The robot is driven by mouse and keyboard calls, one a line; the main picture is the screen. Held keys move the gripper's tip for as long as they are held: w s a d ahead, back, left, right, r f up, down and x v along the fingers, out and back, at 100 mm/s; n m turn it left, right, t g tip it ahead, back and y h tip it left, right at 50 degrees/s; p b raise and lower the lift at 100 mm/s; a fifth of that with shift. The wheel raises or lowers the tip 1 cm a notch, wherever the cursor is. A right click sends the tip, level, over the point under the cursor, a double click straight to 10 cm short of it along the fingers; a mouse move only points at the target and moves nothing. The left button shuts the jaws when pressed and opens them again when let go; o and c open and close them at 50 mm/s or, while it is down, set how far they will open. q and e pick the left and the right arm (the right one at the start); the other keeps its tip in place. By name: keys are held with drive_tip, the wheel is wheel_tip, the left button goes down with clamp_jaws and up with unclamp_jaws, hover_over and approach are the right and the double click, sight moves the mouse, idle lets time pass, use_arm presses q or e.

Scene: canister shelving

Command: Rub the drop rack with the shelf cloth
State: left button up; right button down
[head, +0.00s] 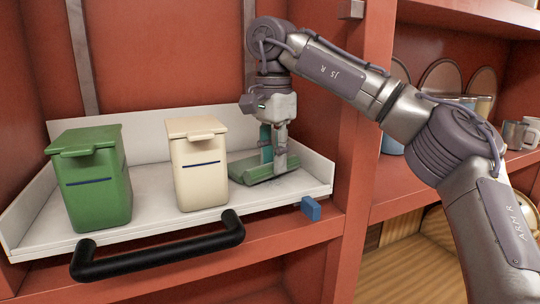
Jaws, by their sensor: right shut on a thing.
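The drop rack (150,222) is a white tray with raised side and back walls and a black handle (160,247) at its front. The shelf cloth (252,170) is a green folded piece lying at the rack's right end. My right gripper (272,165) points down from above and is shut on the cloth, which is at the rack's floor. The gripper hides part of the cloth. My left gripper is not in view.
A green lidded canister (97,185) stands at the rack's left and a cream lidded canister (200,170) at its middle, left of the cloth. A blue tab (311,209) sits at the front right corner. Red shelving (352,180) surrounds the rack, with plates and mugs (513,134) at right.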

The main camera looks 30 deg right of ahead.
drive_tip(key=shift+s, duration=1.8)
drive_tip(key=shift+s+a+f, duration=0.15)
drive_tip(key=shift+s, duration=1.65)
drive_tip(key=shift+w+p, duration=0.1)
drive_tip(key=shift+p, duration=0.35)
drive_tip(key=shift+w+r, duration=0.2)
drive_tip(key=shift+w, duration=1.15)
drive_tip(key=shift+w+d+f, duration=0.15)
drive_tip(key=shift+w, duration=2.15)
drive_tip(key=shift+w+d+f, duration=0.1)
drive_tip(key=shift+w, duration=2.15)
drive_tip(key=shift+s+r, duration=0.1)
drive_tip(key=shift+r, duration=0.05)
